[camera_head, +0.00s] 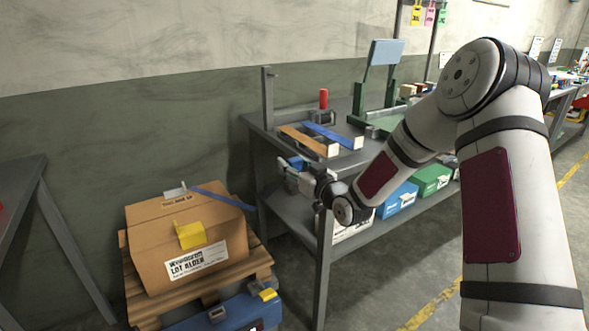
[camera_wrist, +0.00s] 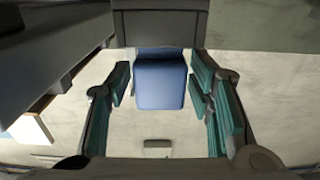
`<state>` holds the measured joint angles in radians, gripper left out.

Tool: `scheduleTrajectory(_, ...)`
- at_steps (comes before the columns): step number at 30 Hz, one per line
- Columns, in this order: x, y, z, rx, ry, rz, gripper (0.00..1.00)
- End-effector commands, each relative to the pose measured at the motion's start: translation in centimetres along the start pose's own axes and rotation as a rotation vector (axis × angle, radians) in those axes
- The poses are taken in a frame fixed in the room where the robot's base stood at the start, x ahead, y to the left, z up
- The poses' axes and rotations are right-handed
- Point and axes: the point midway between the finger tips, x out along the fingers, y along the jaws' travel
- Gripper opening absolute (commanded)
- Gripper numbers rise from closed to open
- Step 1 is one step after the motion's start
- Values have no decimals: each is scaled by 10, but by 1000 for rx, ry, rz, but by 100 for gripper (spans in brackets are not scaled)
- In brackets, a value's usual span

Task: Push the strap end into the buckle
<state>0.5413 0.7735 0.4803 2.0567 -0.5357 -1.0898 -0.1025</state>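A cardboard carton (camera_head: 185,235) stands on a wooden pallet (camera_head: 200,290) at the lower left of the head view. A blue strap (camera_head: 222,196) runs over its top, its right end sticking out past the carton's edge. A small whitish piece (camera_head: 175,190), apparently the buckle, sits on the carton top near the strap's left end. My gripper (camera_head: 287,172) is up and to the right of the carton, beside the workbench. In the wrist view my gripper (camera_wrist: 160,88) has its teal-padded fingers apart. A blue block-like shape (camera_wrist: 160,80) shows between them, with gaps on both sides; whether it is near is unclear.
The workbench (camera_head: 285,207) at right carries orange and blue strips, a red cylinder (camera_head: 323,98) and a green stand. Bins stand on its lower shelf. A yellow piece (camera_head: 190,235) is on the carton, and a blue case (camera_head: 228,312) lies in front. Another table (camera_head: 25,190) is at left.

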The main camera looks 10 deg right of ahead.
Motion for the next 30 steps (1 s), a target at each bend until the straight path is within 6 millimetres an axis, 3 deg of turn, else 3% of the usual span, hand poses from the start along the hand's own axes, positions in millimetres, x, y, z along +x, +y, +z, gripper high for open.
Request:
scheduleTrajectory(1,0,0,0,0,0,0,29)
scheduleTrajectory(4,0,0,0,0,0,0,7)
scheduleTrajectory(5,0,0,0,0,0,0,4)
scheduleTrajectory(17,0,0,-5,-1,2,0,4)
scheduleTrajectory(25,0,0,-37,-3,4,0,4)
scheduleTrajectory(30,-33,-12,-39,0,-2,0,4)
